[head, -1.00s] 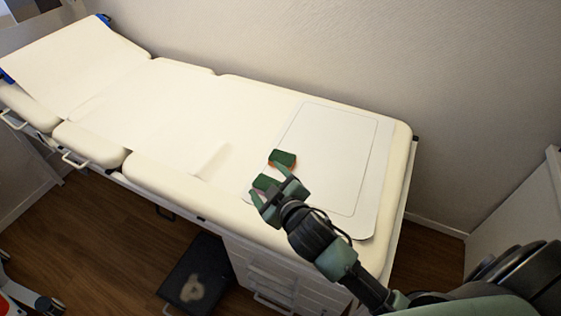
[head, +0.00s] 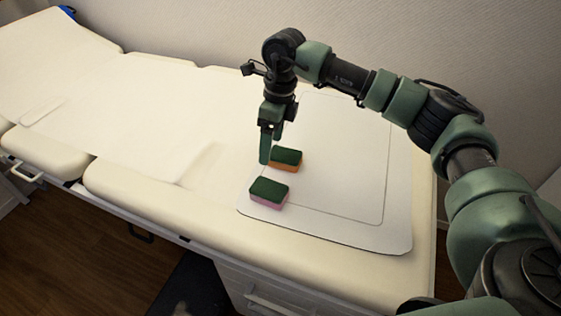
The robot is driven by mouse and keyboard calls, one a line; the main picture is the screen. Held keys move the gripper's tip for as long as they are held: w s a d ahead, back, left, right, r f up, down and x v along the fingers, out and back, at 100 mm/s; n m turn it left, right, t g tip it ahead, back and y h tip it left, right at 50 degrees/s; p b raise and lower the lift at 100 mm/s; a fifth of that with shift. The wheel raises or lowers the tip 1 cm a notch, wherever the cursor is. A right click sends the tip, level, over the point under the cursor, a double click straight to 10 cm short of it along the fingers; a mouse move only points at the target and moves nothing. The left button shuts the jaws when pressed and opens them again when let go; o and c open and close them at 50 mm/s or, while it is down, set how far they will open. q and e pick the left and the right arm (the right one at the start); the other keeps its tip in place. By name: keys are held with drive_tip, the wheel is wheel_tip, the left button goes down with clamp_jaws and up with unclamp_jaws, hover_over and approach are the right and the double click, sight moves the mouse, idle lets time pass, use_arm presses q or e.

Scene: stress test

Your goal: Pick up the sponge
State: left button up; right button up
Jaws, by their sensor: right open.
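Two sponges lie on the white mat (head: 335,205) at the right end of the exam table. The nearer sponge (head: 268,193) has a dark green top and a pink body. The farther sponge (head: 286,160) has a dark green top and an orange body. My right gripper (head: 270,152) points down at the left end of the orange sponge, with its fingers apart and nothing held. One finger stands left of that sponge and the other shows behind it. I cannot tell whether they touch it. My left gripper is not in view.
The cream exam table (head: 215,215) stretches to the left, with a white sheet (head: 110,130) over its middle and a raised backrest at far left. A wall runs along the back. Drawers and a dark step (head: 190,290) are below the front edge.

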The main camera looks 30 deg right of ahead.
sight(285, 154)
drive_tip(key=shift+h, duration=0.8)
drive_tip(key=d, duration=0.4)
drive_tip(key=shift+w+d+r, duration=0.15)
drive_tip(key=shift+r, duration=0.1)
drive_tip(key=shift+d+f, duration=0.1)
drive_tip(key=shift+f, duration=0.75)
drive_tip(key=f, duration=0.5)
drive_tip(key=shift+w+f+b, duration=0.2)
drive_tip(key=shift+f+b, duration=0.1)
drive_tip(key=c, duration=1.4)
